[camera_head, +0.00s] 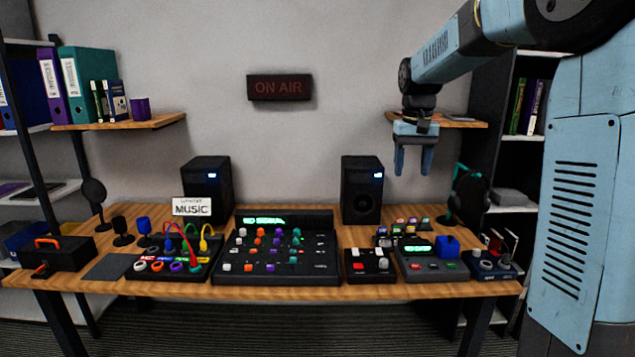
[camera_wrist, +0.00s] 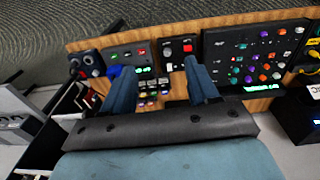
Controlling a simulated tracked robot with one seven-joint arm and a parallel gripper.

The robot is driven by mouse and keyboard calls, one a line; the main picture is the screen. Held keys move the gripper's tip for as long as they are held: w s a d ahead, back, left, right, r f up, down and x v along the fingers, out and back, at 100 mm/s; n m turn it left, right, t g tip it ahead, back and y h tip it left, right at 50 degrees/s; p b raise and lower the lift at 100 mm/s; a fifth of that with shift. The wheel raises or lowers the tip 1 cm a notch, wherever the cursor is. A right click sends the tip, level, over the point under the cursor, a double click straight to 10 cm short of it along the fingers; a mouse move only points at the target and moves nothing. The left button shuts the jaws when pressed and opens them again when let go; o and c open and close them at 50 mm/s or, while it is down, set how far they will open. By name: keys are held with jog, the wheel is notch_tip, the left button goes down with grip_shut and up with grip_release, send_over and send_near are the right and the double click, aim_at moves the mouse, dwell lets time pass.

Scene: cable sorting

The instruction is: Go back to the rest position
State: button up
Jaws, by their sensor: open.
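My gripper (camera_head: 413,160) is open and empty. It hangs pointing down in the air, above the right part of the desk and to the right of the right speaker (camera_head: 361,190). In the wrist view my gripper's two fingers (camera_wrist: 161,92) are apart, with desk gear seen between and beyond them. The cable board (camera_head: 172,256) with red, green and yellow cables stands at the left of the desk (camera_head: 73,279), far from my gripper.
A large mixer (camera_head: 277,262) fills the desk's middle. Small button boxes and a headphone stand (camera_head: 466,195) are at the right. A wall shelf (camera_head: 455,122) is close behind my gripper. A dark shelf unit (camera_head: 497,110) stands at the right.

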jog(key=s+r+t, duration=0.3)
jog(key=s, duration=1.4)
jog(key=s+f+t, duration=0.1)
jog(key=s+f, duration=0.2)
jog(key=s, duration=0.4)
jog(key=s+f+t, duration=0.1)
jog(key=s+f, duration=0.2)
jog(key=s, duration=0.4)
jog(key=shift+d, duration=0.25)
jog(key=shift+s, duration=0.1)
jog(key=shift+c, duration=0.3)
